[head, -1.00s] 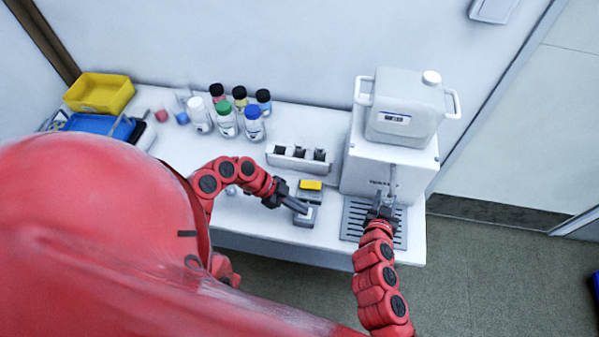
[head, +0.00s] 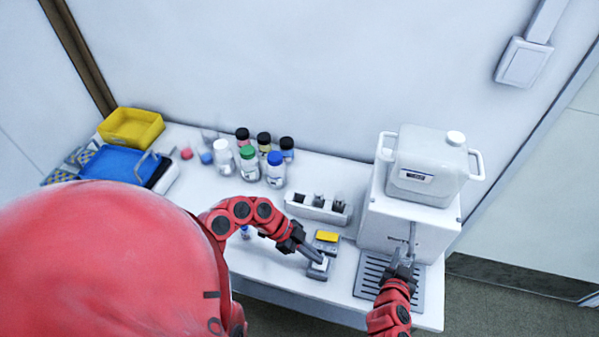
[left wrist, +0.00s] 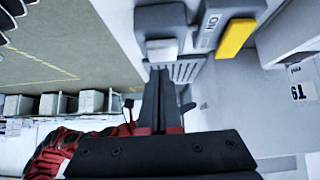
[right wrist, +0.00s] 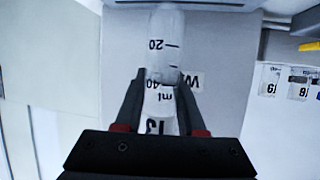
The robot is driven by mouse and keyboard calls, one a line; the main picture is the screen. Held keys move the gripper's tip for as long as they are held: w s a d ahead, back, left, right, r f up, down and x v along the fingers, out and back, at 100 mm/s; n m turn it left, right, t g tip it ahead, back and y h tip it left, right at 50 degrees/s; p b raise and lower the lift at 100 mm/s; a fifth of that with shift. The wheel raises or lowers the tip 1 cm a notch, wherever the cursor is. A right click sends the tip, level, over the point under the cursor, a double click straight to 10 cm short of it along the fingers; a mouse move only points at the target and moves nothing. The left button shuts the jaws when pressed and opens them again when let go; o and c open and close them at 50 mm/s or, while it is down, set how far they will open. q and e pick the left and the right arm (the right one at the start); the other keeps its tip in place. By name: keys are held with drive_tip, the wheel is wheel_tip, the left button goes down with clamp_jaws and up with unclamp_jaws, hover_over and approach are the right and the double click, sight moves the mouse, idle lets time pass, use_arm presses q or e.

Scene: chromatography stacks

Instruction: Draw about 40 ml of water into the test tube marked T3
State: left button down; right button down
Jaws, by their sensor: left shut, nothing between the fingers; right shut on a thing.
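The test tube (right wrist: 163,58), clear with marks 20 and 40 ml and a partly covered label that looks like T3, is between the fingers of my right gripper (right wrist: 160,78). In the head view my right gripper (head: 403,265) is in front of the dispenser (head: 393,222), over its slotted drip tray (head: 370,272). I cannot tell the water level. My left gripper (head: 316,256) is shut and empty, its tips at the grey button (left wrist: 162,48) of a small switch box. A yellow button (left wrist: 235,38) is beside it, near an ON mark.
A white canister (head: 430,165) sits on the dispenser. A white rack (head: 318,210) with several tubes stands behind the switch box. Several capped bottles (head: 249,165), a blue tray (head: 112,167) and a yellow bin (head: 131,128) are further left.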

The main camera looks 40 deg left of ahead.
use_arm(q)
drive_tip(key=v, duration=1)
drive_tip(key=shift+r, duration=0.45)
use_arm(e)
drive_tip(key=shift+r, duration=0.15)
use_arm(q)
drive_tip(key=shift+w+a, duration=0.1)
idle(0.5)
